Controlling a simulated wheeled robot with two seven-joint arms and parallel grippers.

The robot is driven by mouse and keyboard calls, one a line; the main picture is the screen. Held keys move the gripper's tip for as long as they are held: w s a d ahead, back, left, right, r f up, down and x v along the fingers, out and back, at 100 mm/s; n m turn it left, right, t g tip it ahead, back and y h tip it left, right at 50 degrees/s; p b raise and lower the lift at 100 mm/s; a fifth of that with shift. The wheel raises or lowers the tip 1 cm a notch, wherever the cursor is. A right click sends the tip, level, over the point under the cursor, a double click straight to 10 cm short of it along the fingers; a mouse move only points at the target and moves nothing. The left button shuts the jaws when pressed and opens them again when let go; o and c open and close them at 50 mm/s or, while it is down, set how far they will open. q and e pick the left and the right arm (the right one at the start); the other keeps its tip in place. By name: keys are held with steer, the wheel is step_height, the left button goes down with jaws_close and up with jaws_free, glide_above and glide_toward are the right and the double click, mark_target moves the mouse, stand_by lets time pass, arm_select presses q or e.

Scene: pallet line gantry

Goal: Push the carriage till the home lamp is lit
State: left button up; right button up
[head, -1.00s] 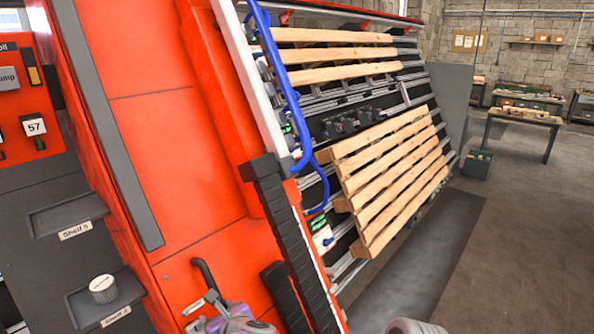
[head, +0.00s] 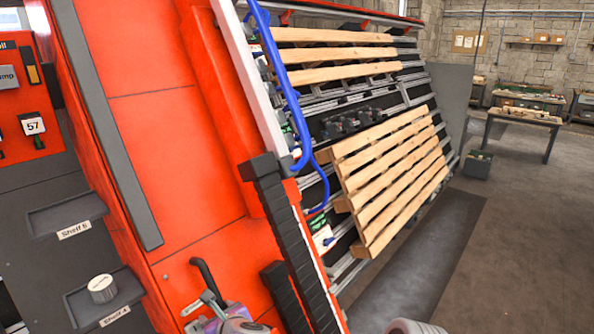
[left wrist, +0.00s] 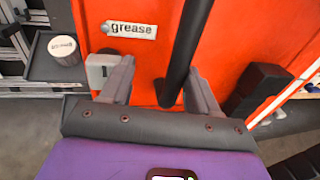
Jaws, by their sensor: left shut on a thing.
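The large red carriage (head: 185,165) fills the left and middle of the head view. A black handle (head: 205,280) stands out from its lower part; it also shows in the left wrist view (left wrist: 183,50). My left gripper (head: 215,318) is at this handle near the bottom edge of the head view. In the left wrist view, the black handle runs between its two grey fingers (left wrist: 160,80), and the gripper is shut on it. A white tag reading "grease" (left wrist: 130,30) is on the red face beside the handle. I cannot make out a home lamp. My right gripper is not in view.
Wooden pallets (head: 395,185) lean on the rack right of the carriage, with a blue hose (head: 285,90) in front. Small shelves (head: 68,215) and a red control panel (head: 28,110) stand at the left. The floor at the right (head: 520,230) is clear.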

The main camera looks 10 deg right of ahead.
arm_select(q)
steer(key=s+a+y, duration=0.1)
steer(key=a, duration=0.2)
steer(key=s+a+n+g+y, duration=0.1)
steer(key=s+a, duration=0.1)
steer(key=a, duration=0.1)
steer(key=s+a+f+b, duration=0.1)
steer(key=s+a, duration=0.1)
steer(key=a, duration=0.1)
steer(key=shift+a+n+y, duration=0.25)
steer(key=shift+n+y, duration=0.05)
steer(key=shift+y, duration=0.1)
steer(key=shift+c, duration=0.2)
steer(key=s, duration=0.1)
steer(key=s+a+r, duration=0.1)
steer(key=shift+s+a, duration=0.2)
steer(key=shift+s, duration=0.2)
jaws_close()
steer(key=shift+a+f, duration=0.1)
steer(key=shift+a, duration=0.65)
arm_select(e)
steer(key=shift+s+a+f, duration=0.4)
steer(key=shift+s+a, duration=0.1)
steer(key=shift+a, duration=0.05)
